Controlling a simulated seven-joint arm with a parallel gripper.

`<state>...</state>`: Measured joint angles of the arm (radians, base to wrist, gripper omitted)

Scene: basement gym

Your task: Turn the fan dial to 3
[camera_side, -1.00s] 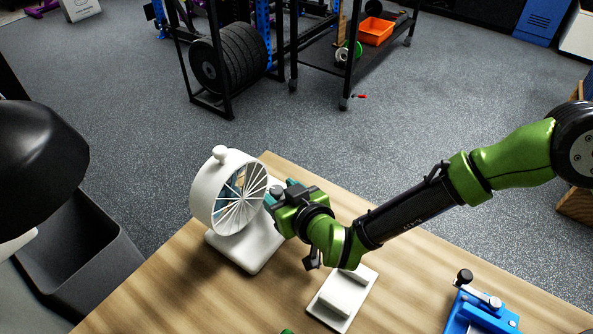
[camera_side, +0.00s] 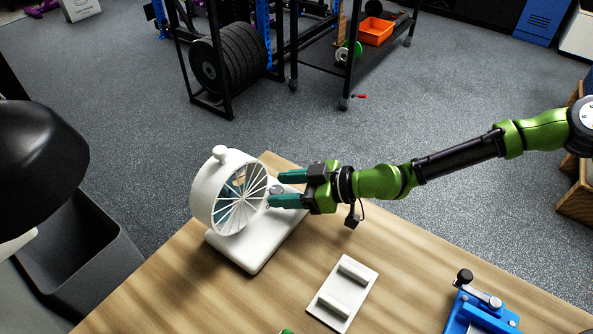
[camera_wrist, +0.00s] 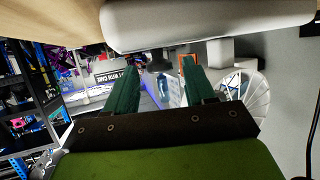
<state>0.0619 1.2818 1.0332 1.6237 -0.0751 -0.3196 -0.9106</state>
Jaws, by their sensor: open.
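The white fan (camera_side: 207,197) stands on its white base (camera_side: 255,255) at the table's left end, with a round knob on top and a spoked grille facing right. My gripper (camera_side: 273,188) is at the grille's right side, with its two teal fingers level, apart and pointing left. A small grey round piece shows between the fingertips in the side view; I cannot tell whether it is the dial or whether anything touches it. In the wrist view my gripper (camera_wrist: 157,66) has its fingers spread, with the grille (camera_wrist: 258,92) to their right. No dial numbers are readable.
A white plate with raised bars (camera_side: 343,290) lies on the wooden table (camera_side: 410,270). A blue device with a black knob (camera_side: 482,312) is at the right. A black lamp shade (camera_side: 40,155) hangs at the left. The table between plate and blue device is clear.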

